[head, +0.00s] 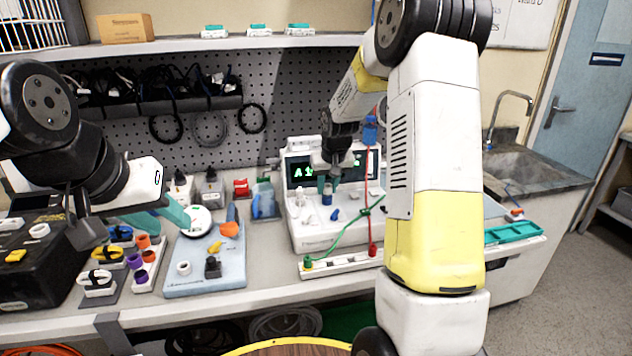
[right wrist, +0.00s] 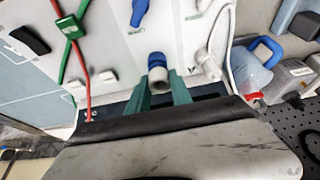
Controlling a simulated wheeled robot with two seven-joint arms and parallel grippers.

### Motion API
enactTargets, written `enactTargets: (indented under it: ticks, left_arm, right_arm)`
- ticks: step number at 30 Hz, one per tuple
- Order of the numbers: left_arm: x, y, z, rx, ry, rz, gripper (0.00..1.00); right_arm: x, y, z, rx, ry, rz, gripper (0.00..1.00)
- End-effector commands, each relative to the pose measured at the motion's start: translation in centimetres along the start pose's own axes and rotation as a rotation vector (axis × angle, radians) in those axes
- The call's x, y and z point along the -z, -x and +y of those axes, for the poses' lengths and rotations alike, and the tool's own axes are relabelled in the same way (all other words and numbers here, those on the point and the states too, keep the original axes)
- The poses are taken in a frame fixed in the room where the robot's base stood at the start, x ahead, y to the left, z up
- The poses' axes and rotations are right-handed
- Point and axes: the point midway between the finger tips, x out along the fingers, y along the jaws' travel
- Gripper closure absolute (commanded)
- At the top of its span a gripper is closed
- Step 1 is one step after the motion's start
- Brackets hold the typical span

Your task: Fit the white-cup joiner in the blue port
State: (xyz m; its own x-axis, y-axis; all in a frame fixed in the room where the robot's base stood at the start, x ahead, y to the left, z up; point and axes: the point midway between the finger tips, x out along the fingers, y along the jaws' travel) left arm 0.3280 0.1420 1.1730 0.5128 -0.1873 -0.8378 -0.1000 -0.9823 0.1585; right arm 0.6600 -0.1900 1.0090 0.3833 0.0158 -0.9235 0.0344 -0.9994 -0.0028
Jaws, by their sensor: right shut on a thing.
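My right gripper (head: 328,184) is in front of the white pump (head: 293,222), its teal fingers pointing down. In the right wrist view its fingers (right wrist: 159,88) are shut on the white-cup joiner (right wrist: 157,77), whose pale round cup shows between the tips. A blue collar (right wrist: 156,60) lies directly beyond the cup, in line with it; it also shows below the fingers in the head view (head: 327,199). I cannot tell whether this blue part is the port, or whether the joiner is seated.
A blue connector (right wrist: 138,12) and a white fitting (right wrist: 207,62) are on the pump's front near the held joiner. Red and green leads (head: 345,235) hang at right. A pale blue board (head: 205,280) with fittings and a rack of coloured caps (head: 148,272) stand left.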

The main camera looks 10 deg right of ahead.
Motion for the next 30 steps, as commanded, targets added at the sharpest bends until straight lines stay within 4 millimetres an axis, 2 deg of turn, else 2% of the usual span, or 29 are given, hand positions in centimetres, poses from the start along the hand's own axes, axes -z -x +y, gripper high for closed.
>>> enactTargets:
  ticks: [13,14,17,18,24,28,30]
  left_arm:
    - [0.00,0.00,0.00,0.000,0.000,0.000,0.64]
    - [0.00,0.00,0.00,0.000,0.000,0.000,0.64]
    - [0.00,0.00,0.00,0.000,0.000,0.000,0.64]
    - [0.00,0.00,0.00,0.000,0.000,0.000,0.64]
    - [0.00,0.00,0.00,0.000,0.000,0.000,0.64]
    - [0.00,0.00,0.00,0.000,0.000,0.000,0.64]
    - [0.00,0.00,0.00,0.000,0.000,0.000,0.64]
  right_arm:
    - [-0.11,-0.23,-0.01,0.000,0.000,0.000,1.00]
    - [-0.11,-0.23,-0.01,0.000,0.000,0.000,0.72]
    - [-0.11,-0.22,-0.01,0.000,0.000,0.000,0.53]
    - [-0.11,-0.22,-0.01,0.000,0.000,0.000,0.49]
    - [-0.10,-0.21,-0.01,0.000,0.000,0.000,0.49]
    - [-0.11,-0.22,0.00,0.000,0.000,0.000,0.27]
    - [-0.11,-0.21,0.00,0.000,0.000,0.000,0.27]
